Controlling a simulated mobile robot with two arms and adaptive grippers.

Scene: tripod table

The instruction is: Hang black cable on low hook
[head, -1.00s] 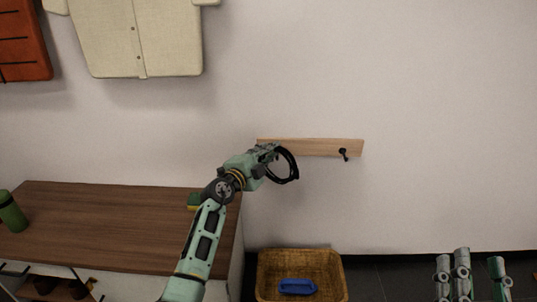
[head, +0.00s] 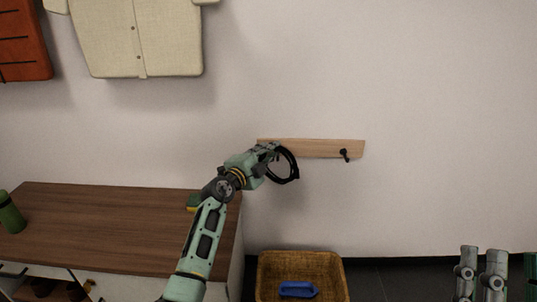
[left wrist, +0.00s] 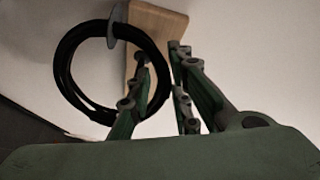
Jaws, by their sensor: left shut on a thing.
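The black cable (head: 293,167) is a round coil at the left end of a wooden hook board (head: 320,148) on the wall. My left gripper (head: 268,150) is shut on the cable, just left of the coil. In the left wrist view the coil (left wrist: 66,75) hangs left of my fingers (left wrist: 160,85). A grey disc-ended piece (left wrist: 116,25) overlaps the coil's top, by the wood; I cannot tell whether the coil is around it. A dark hook (head: 345,155) at the board's right is empty. My right gripper (head: 482,270) is low at the right edge; its opening is unclear.
A wicker basket (head: 262,282) with a blue item (head: 297,289) stands on the floor below the board. A brown-topped cabinet (head: 110,225) with a green bottle (head: 10,212) is at the left. A beige garment (head: 130,35) hangs above. The wall to the right is clear.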

